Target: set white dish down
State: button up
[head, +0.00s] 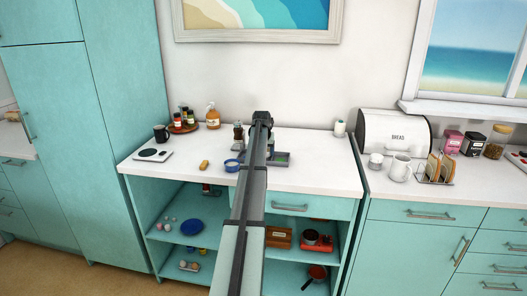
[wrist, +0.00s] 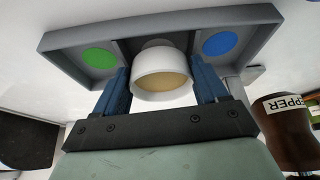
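In the wrist view, the white dish (wrist: 163,84) is a small round cup with a tan inside. It sits between the two blue fingers of my gripper (wrist: 161,75), which appear to press on its sides. It is in front of the middle compartment of a grey tray (wrist: 262,28); I cannot tell whether it touches the tray. A green disc (wrist: 99,59) and a blue disc (wrist: 218,41) mark the outer compartments. In the head view, my arm hides the dish and most of the tray (head: 292,158).
A pepper mill (wrist: 285,130) stands close beside my gripper. A blue-and-white bowl (head: 232,165), a yellow item (head: 204,164) and a scale (head: 153,155) lie on the left of the counter. A bread box (head: 393,135) is on the right. The counter's right part (head: 330,175) is clear.

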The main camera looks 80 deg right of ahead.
jog(key=shift+o, duration=0.4)
jog(key=shift+a+f+y, duration=0.25)
jog(key=shift+f+y, duration=0.05)
jog(key=shift+f, duration=0.6)
jog(key=v, duration=1.2)
jog(key=shift+d+r, duration=0.1)
jog(key=shift+d, duration=0.15)
jog(key=shift+o, duration=0.3)
jog(key=shift+w, duration=0.15)
jog(key=w+r+n, duration=0.2)
jog(key=w+r, duration=0.1)
jog(key=w, duration=0.6)
jog(key=s+f+n+g, duration=0.1)
jog(key=s+f+n, duration=0.1)
jog(key=n, duration=0.3)
jog(key=s+d+f+n, duration=0.1)
jog(key=f+n, duration=0.2)
jog(key=n, duration=0.1)
jog(key=s+f+n+g, duration=0.1)
jog(key=s+f+n, duration=0.1)
jog(key=n, duration=0.3)
jog(key=shift+s+d+f+n+g, duration=0.15)
jog(key=shift+s+f+n+g, duration=0.15)
jog(key=shift+f, duration=0.35)
jog(key=shift+r, duration=0.15)
